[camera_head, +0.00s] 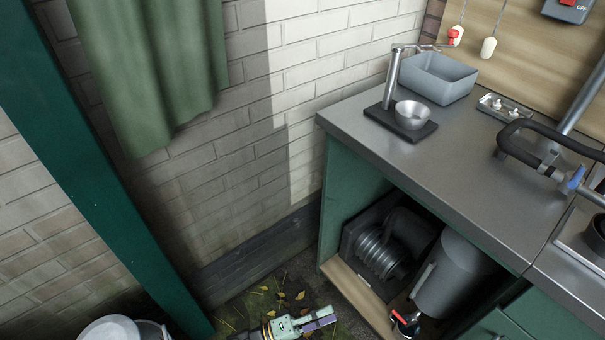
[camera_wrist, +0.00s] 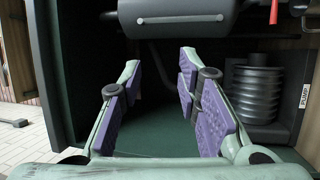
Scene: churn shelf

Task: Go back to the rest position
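My gripper (camera_head: 318,319) is at the bottom of the head view, low over the floor in front of the green cabinet's open lower shelf. In the wrist view my gripper (camera_wrist: 158,82) has its two purple-padded fingers spread apart with nothing between them. It faces the dark green inside of the cabinet (camera_wrist: 160,125). The fingers look clear of the things around them.
The lower shelf holds a ribbed black hose unit (camera_head: 380,255) and a grey cylinder (camera_head: 452,275). The steel worktop (camera_head: 450,185) overhangs them, with a metal bowl (camera_head: 412,114) and grey bin (camera_head: 438,78) on top. A green post (camera_head: 95,180) stands left.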

